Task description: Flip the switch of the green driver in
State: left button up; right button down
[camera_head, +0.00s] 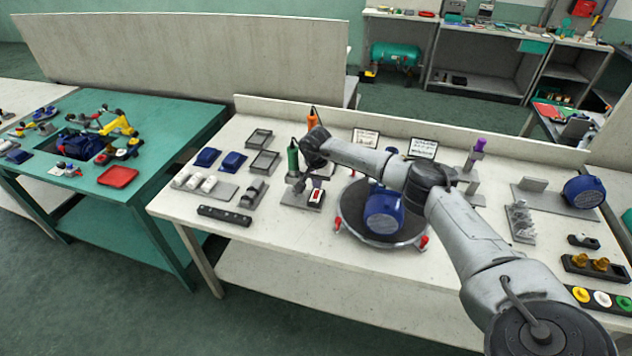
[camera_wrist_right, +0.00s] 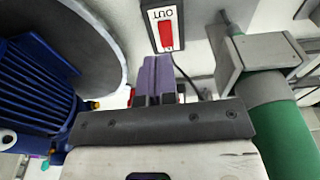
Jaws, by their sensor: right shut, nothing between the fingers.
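The green driver (camera_head: 292,155) stands upright in a grey holder on the pale bench, and its green body shows large at the right of the right wrist view (camera_wrist_right: 282,140). Its switch (camera_head: 316,196) is a small dark-edged white box with a red rocker (camera_wrist_right: 166,36); an upside-down "OUT" label is at the far end of the plate. My right gripper (camera_wrist_right: 158,68) is shut and empty, its purple fingers side by side, with the tips by the near end of the switch. I cannot tell if they touch it. My left gripper is not in view.
An orange driver (camera_head: 312,121) stands behind the green one. A round turntable (camera_head: 352,222) with a blue pump (camera_head: 384,212) is close on the right. Grey trays (camera_head: 264,162) and blue parts (camera_head: 232,163) lie to the left. A dark cable runs near the switch.

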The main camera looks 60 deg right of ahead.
notch_tip(320, 180, up, 9)
jog(key=a+p, duration=0.1)
jog(key=a, duration=0.1)
jog(key=shift+s+a, duration=0.4)
